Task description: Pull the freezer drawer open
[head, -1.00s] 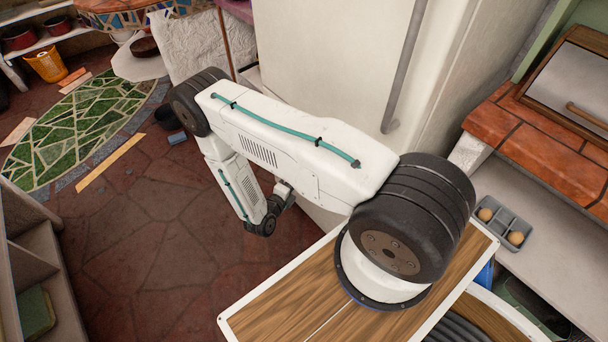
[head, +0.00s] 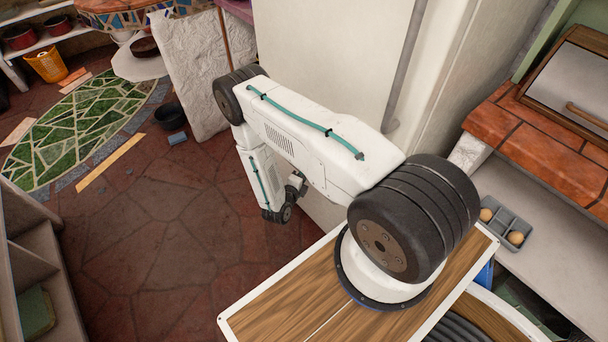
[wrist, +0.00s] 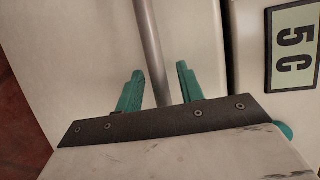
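The freezer drawer (wrist: 75,60) shows in the wrist view as a pale panel left of a dark seam. Its grey bar handle (wrist: 148,35) runs down from the top edge between my fingers. My gripper (wrist: 158,85) is open, with one green finger on each side of the bar. Gaps show between the bar and both fingers. The bar's lower end is hidden behind my dark gripper plate. In the head view the white fridge (head: 330,60) stands behind my arm, which hides the drawer. My gripper cannot be made out there.
A "5 C" display (wrist: 294,45) is on the panel right of the seam. The fridge's upper handle (head: 405,65) is a long grey bar. A brick-edged counter (head: 540,140) stands at right, with an egg tray (head: 508,228) below. The red stone floor (head: 160,240) at left is mostly clear.

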